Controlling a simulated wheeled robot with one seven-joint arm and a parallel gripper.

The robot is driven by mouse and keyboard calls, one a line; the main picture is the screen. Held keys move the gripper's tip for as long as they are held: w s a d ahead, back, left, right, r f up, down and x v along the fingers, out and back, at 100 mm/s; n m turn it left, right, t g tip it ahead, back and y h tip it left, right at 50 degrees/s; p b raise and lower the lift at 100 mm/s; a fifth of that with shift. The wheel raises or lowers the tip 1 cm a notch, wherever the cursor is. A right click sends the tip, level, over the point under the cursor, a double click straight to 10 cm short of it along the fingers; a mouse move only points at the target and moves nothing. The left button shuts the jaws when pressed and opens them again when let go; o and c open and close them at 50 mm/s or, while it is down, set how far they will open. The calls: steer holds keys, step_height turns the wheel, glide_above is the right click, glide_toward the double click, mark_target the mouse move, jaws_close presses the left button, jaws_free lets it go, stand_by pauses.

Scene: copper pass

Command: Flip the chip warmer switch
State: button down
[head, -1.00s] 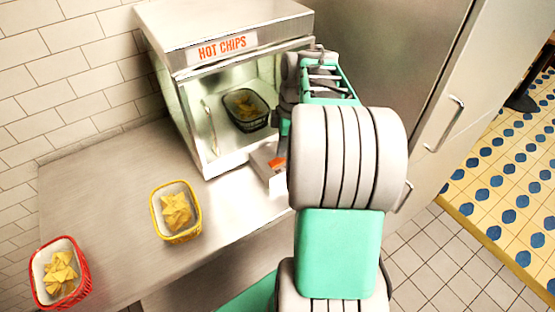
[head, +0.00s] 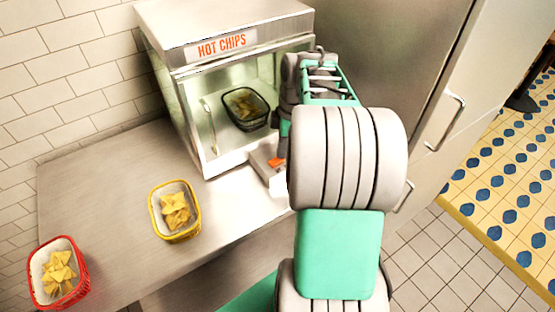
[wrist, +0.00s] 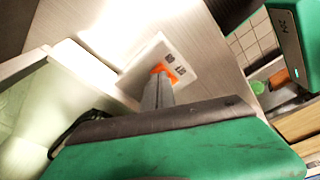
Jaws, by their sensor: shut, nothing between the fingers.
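The chip warmer (head: 235,28) is a steel cabinet with a "HOT CHIPS" sign, standing on the counter against the tiled wall. Its switch (head: 276,162) is an orange piece on a small pale box low at the warmer's front right, partly hidden by my arm. In the wrist view the orange switch (wrist: 165,71) sits on a white plate with two dark marks. My gripper (wrist: 157,90) is shut and empty, its grey fingertips right at the switch; I cannot tell whether they touch. In the head view my arm hides the fingertips.
A dark basket of chips (head: 246,122) sits inside the warmer. A yellow basket (head: 180,236) and a red basket (head: 80,286) of chips stand on the steel counter (head: 110,190). A tall steel cabinet with a handle (head: 447,123) stands close on the right.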

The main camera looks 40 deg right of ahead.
steer(key=shift+f+b, duration=0.45)
steer(key=shift+f, duration=0.1)
steer(key=shift+r, duration=0.1)
steer(key=shift+r+p, duration=2.4)
steer(key=shift+r, duration=1.1)
